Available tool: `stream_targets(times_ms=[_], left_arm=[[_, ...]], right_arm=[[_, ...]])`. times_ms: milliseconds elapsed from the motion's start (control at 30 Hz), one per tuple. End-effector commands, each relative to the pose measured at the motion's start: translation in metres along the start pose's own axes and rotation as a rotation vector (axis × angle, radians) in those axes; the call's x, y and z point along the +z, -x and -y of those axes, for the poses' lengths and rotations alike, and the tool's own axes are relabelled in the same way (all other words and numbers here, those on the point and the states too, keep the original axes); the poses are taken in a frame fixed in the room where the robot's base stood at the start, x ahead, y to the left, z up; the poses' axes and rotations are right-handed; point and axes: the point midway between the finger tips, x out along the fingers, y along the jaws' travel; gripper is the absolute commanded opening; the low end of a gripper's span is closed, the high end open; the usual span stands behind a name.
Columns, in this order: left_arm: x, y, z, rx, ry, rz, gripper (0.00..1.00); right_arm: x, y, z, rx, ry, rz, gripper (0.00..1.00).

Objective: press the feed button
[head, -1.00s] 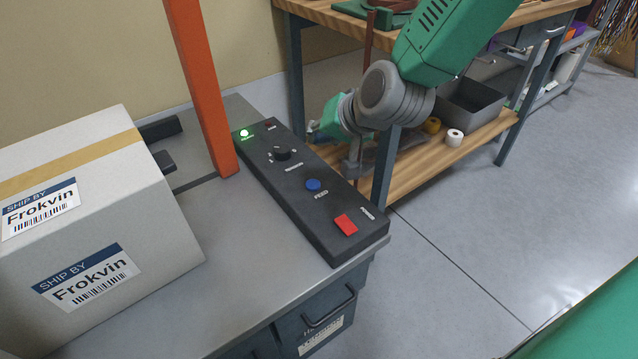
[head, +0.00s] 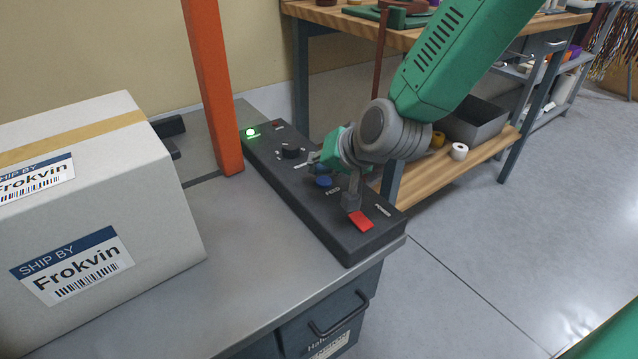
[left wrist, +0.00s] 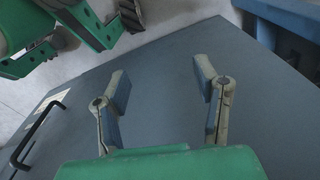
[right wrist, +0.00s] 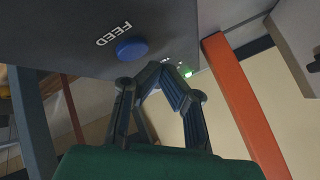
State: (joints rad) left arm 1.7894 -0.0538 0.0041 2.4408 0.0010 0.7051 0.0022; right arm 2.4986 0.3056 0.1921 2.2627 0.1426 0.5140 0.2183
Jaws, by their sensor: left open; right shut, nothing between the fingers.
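The blue feed button (head: 324,181) sits on the black control panel (head: 275,180) between the dark knob and the red power switch. It also shows in the right wrist view (right wrist: 131,48), beside the word FEED. My right gripper (head: 316,167) is shut and empty, just behind the button in the head view. In the right wrist view its closed fingertips (right wrist: 158,70) are near the button but appear apart from it. My left gripper (left wrist: 160,85) is open and empty in the left wrist view, in front of a grey-blue surface. It is not visible in the head view.
A red power switch (head: 361,221) and a dark knob (head: 291,151) flank the button. A white box (head: 100,200) stands on the left of the table. A wooden workbench (head: 350,30) stands behind.

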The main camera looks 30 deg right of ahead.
Motion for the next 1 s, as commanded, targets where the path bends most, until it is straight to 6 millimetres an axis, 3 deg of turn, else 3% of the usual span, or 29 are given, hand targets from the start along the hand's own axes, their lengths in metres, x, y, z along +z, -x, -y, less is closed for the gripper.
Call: stream_targets(times_ms=[1000], left_arm=[[0.0,0.0001,-0.0003,0.0,-0.001,0.0,0.55]], right_arm=[[-0.0019,-0.0005,-0.0048,-0.003,-0.007,0.002,0.0]])
